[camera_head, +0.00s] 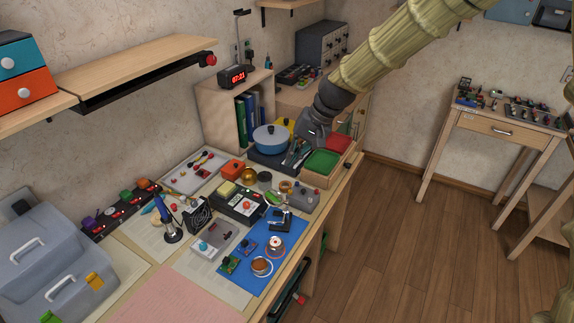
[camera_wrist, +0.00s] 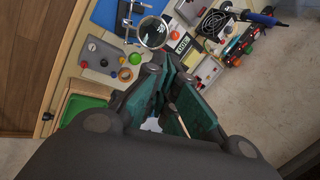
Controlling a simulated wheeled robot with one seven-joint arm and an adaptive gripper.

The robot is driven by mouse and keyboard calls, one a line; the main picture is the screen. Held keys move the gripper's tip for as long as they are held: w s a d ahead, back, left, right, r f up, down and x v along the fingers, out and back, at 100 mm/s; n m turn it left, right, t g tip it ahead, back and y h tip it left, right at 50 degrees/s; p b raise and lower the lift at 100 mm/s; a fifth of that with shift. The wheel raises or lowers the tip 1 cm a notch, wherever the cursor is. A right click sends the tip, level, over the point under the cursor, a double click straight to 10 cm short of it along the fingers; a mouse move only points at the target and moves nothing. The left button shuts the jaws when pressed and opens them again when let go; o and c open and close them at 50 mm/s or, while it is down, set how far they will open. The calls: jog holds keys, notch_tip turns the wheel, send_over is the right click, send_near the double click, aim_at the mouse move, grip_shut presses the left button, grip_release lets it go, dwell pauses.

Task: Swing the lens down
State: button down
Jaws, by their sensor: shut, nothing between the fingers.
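I see no contact with the lens.
The blue mat (camera_head: 240,273) holds several small parts. A black multimeter (camera_head: 240,203), a grey box (camera_head: 304,200) and a green tray (camera_head: 321,163) crowd the lens. A blue pot (camera_head: 270,138) is near my gripper.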

jog(key=p, duration=0.3)
send_near(267, 190)
jog(key=x, duration=0.4)
jog(key=shift+a+f, duration=0.2)
jog(key=shift+f, duration=0.05)
jog(key=shift+p+x, duration=0.3)
jog(key=shift+x, duration=0.95)
